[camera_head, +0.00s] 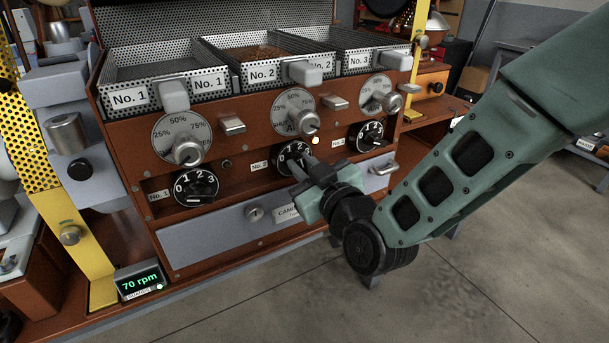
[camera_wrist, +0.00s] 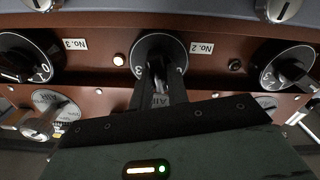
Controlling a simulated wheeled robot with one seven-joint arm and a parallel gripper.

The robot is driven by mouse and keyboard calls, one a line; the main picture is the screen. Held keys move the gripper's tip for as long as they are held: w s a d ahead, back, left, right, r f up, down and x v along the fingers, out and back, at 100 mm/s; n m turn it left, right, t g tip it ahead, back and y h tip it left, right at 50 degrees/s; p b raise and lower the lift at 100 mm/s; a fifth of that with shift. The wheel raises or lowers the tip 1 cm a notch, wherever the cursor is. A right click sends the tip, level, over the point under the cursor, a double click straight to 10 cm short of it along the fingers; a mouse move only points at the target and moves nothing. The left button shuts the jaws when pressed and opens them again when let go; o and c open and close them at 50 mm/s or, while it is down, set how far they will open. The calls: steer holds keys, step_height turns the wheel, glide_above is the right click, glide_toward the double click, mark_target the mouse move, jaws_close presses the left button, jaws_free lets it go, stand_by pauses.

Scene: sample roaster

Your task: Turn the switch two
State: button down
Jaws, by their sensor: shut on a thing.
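Switch two (camera_head: 293,156) is a round black rotary dial with white numerals, marked No. 2, in the middle of the lower row on the brown front panel. It also shows at the top centre of the wrist view (camera_wrist: 159,46), which sees the panel upside down. My gripper (camera_head: 300,172) reaches it from the lower right. In the wrist view its dark fingers (camera_wrist: 158,82) are shut on the switch's handle. The fingers hide the handle and part of the numerals, so I cannot read its setting. A small lamp (camera_head: 316,141) to its right glows white.
Similar black switches No. 1 (camera_head: 195,187) and No. 3 (camera_head: 370,135) sit to either side. Silver percent knobs (camera_head: 188,149) and perforated trays (camera_head: 150,72) are above. A grey drawer (camera_head: 215,236) lies below. The floor in front is clear.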

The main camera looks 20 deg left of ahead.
steer(key=shift+s+a+f+n+b, duration=0.1)
steer(key=shift+n+b, duration=1.45)
steer(key=shift+n, duration=0.95)
steer(key=shift+s+f+n+b, duration=0.1)
steer(key=shift+n+b, duration=1.4)
steer(key=shift+n, duration=1)
steer(key=c, duration=1.4)
jaws_free()
steer(key=shift+o, duration=0.2)
steer(key=b+v, duration=1.1)
steer(key=v, duration=0.6)
steer(key=shift+s, duration=0.2)
